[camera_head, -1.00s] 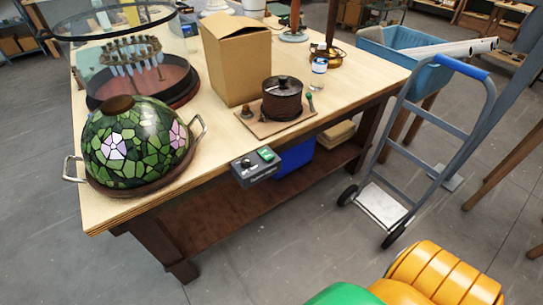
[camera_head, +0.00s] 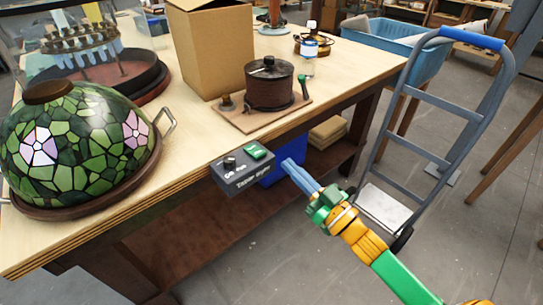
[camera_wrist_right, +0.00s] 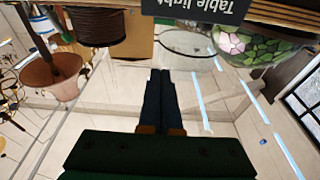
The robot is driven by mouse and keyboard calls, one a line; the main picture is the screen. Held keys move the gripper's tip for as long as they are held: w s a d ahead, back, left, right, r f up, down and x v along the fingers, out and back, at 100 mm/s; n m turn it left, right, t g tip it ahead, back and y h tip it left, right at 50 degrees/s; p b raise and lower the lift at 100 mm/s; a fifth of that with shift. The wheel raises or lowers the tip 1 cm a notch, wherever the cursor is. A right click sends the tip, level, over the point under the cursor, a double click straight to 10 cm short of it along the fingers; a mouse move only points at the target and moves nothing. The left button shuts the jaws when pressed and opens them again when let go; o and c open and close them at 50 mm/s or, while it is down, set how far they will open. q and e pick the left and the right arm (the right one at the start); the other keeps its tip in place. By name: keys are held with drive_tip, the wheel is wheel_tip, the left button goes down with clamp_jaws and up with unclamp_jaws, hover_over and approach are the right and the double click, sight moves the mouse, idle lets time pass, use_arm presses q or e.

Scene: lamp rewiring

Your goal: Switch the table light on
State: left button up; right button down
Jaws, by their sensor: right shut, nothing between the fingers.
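A dark grey switch box (camera_head: 239,176) labelled "Table light" is fixed at the table's front edge. It has a green rocker switch (camera_head: 255,152) and a small black knob (camera_head: 229,163) on top. The box's label face shows upside down at the top of the right wrist view (camera_wrist_right: 200,8). My right gripper (camera_head: 288,164) is shut and empty, just right of the box with a gap, its fingers pointing up and left toward it. The shut fingers also show in the right wrist view (camera_wrist_right: 160,76). My left gripper is not in view.
A green stained-glass shade (camera_head: 85,135) with pink flowers sits on the table (camera_head: 190,135) at left. A cardboard box (camera_head: 222,50) and a dark spool (camera_head: 269,84) stand behind the switch box. A hand truck (camera_head: 425,125) stands right of the table.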

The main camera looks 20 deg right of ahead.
wheel_tip(320, 180, up, 2)
hover_over(266, 162)
drive_tip(key=shift+w+f+p, duration=0.1)
drive_tip(key=shift+w+p, duration=0.2)
drive_tip(key=shift+w, duration=0.1)
drive_tip(key=f, duration=0.3)
drive_tip(key=shift+s+b, duration=0.25)
drive_tip(key=shift+b, duration=0.1)
drive_tip(key=shift+s+d+f, duration=0.1)
drive_tip(key=shift+s+f, duration=0.05)
drive_tip(key=shift+f, duration=0.25)
